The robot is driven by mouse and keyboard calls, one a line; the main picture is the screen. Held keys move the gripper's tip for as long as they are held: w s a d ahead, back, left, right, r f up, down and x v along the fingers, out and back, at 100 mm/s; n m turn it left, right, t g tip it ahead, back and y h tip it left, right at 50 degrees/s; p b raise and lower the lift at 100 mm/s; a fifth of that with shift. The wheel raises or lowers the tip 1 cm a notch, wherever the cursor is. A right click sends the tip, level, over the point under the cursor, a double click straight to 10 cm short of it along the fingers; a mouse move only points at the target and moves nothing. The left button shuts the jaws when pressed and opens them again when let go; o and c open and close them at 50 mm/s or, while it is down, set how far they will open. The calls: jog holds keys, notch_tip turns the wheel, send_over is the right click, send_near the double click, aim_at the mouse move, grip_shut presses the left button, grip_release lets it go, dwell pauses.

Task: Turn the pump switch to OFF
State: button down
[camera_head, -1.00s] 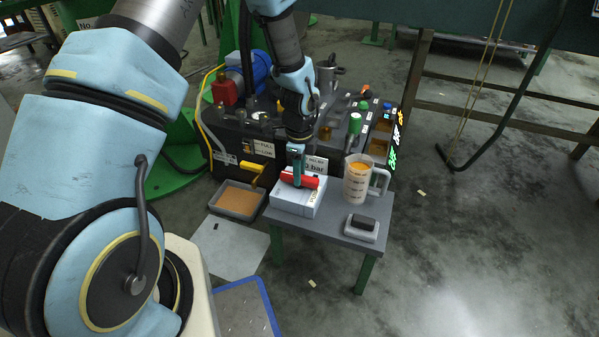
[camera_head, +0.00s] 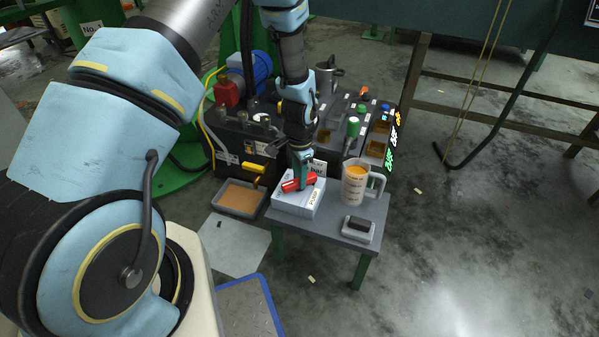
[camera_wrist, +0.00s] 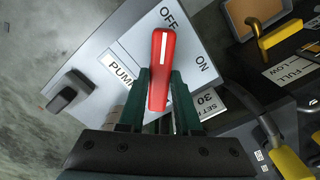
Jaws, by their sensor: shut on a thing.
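The pump switch has a red handle with a white line (camera_wrist: 161,65) on a pale box (camera_wrist: 105,70) marked PUMP, OFF and ON. In the wrist view the handle's tip is just below OFF, and its line points toward that word; ON is off to the right. My gripper (camera_wrist: 163,95) has its green fingers closed on both sides of the handle. In the head view the red handle (camera_head: 292,186) sits on top of the box (camera_head: 297,205), and my gripper (camera_head: 302,170) reaches down onto it, hiding its middle.
The box stands on a small grey table (camera_head: 374,212). A jug of orange liquid (camera_head: 354,187) and a pale block with a dark top (camera_head: 358,229) are to its right. A shallow tray (camera_head: 240,199) with a yellow handle (camera_head: 254,168) above is left. Dark machinery stands close behind.

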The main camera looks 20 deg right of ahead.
jog(key=n+p, duration=0.1)
jog(key=n, duration=0.3)
jog(key=shift+n+p, duration=0.3)
jog(key=shift+p, duration=0.1)
jog(key=shift+n+p, duration=0.6)
jog(key=shift+n, duration=1.3)
jog(key=c, duration=0.6)
grip_release()
notch_tip(320, 180, up, 11)
jog(key=p, duration=0.1)
